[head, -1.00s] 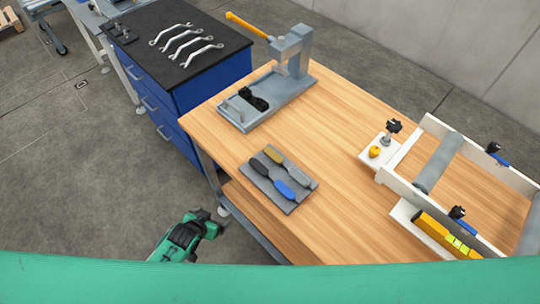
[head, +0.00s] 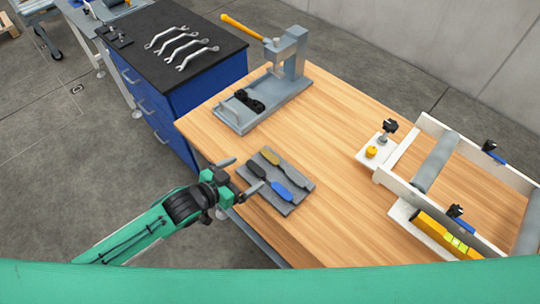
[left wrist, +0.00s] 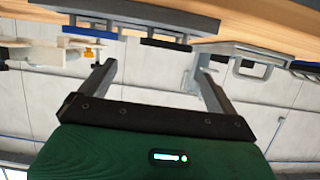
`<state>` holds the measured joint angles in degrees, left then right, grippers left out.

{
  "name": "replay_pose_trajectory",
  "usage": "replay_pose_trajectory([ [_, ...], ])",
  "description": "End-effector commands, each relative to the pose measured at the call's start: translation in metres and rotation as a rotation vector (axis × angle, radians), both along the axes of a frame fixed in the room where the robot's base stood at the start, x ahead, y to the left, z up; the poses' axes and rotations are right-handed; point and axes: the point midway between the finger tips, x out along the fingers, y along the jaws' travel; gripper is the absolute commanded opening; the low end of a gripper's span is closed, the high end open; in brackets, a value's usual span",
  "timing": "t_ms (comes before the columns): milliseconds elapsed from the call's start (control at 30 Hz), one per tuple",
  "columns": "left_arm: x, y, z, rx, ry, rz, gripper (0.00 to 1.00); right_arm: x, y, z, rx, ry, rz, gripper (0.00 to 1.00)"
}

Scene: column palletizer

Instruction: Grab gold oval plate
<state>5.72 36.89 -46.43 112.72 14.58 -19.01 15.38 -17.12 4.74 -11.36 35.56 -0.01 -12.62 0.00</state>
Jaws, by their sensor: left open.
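A dark plate (head: 256,168), a grey plate (head: 296,179) and a blue plate (head: 283,192) share the tray. My left gripper (head: 249,172) is open and empty at the tray's left edge, its fingers pointing toward the tray. The left wrist view shows the open fingers (left wrist: 157,68) with the tray edge-on, blue plate (left wrist: 94,29) and dark plate at the top. The gold plate cannot be made out there. My right gripper is not in view.
A grey press (head: 287,70) with a yellow handle stands at the table's back. A white frame with a roller (head: 435,162) and a yellow level (head: 446,235) occupies the right side. A blue cabinet (head: 207,90) stands left, with several wrenches on top. Bare wood surrounds the tray's right side.

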Motion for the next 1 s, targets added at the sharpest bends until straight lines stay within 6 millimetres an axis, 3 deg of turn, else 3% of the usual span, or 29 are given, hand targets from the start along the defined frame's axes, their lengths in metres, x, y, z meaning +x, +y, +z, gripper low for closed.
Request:
replay_pose_trajectory([
  [200, 0.028, -0.026, -0.011, 0.000, 0.000, 0.002, 0.94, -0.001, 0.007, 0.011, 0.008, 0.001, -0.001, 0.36],
  [1000, 0.075, -0.068, -0.033, 0.003, 0.000, 0.002, 0.94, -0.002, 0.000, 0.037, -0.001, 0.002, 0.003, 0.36],
])
